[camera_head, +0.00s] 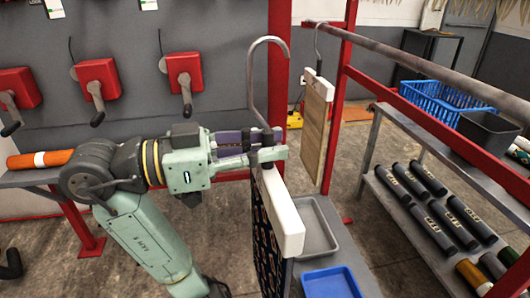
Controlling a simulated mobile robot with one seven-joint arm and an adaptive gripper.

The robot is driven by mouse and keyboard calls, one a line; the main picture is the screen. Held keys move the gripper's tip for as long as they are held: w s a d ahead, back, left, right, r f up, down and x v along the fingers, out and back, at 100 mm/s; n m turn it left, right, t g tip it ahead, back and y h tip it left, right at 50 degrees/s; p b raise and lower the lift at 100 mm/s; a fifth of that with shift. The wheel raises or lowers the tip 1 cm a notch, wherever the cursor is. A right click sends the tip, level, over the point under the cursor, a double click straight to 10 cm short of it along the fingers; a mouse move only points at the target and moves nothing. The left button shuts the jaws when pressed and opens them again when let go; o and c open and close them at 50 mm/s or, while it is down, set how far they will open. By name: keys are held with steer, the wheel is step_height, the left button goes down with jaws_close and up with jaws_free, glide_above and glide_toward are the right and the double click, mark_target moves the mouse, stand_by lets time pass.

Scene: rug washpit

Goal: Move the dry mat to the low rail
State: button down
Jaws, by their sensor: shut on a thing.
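My gripper (268,150) is shut on the stem of a hanger with a large grey hook (254,80). Below it, a white bar (278,215) carries a dark patterned mat (265,235), seen nearly edge-on, its lower part cut off by the frame. The hook's top is open and appears clear of any rail. A grey rail (430,68) runs from the back middle to the right edge. A second, tan mat (313,130) with a white bar hangs by its hook near the rail's far end. Nothing visible tells which mat is dry.
Red uprights (278,60) stand close behind my gripper. A grey tray (315,228) and a blue tray (330,283) lie below right. A blue crate (435,100), a dark bin (488,130) and several dark rolls (430,225) occupy the right rack. Red lever boxes (98,75) line the wall.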

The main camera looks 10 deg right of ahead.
steer(key=shift+s+m+g, duration=0.3)
steer(key=shift+s+g, duration=0.2)
steer(key=shift+s, duration=0.45)
steer(key=w+d, duration=0.2)
steer(key=d, duration=2.7)
steer(key=shift+w+d+p, duration=0.15)
steer(key=shift+d+p, duration=0.1)
steer(key=shift+p, duration=0.05)
stand_by(0.6)
steer(key=shift+f, duration=0.1)
stand_by(0.3)
steer(key=shift+f+b, duration=1.7)
steer(key=shift+f, duration=0.3)
steer(key=c, duration=1.5)
jaws_free()
steer(key=a, duration=0.8)
steer(key=s+a, duration=0.1)
steer(key=a, duration=0.3)
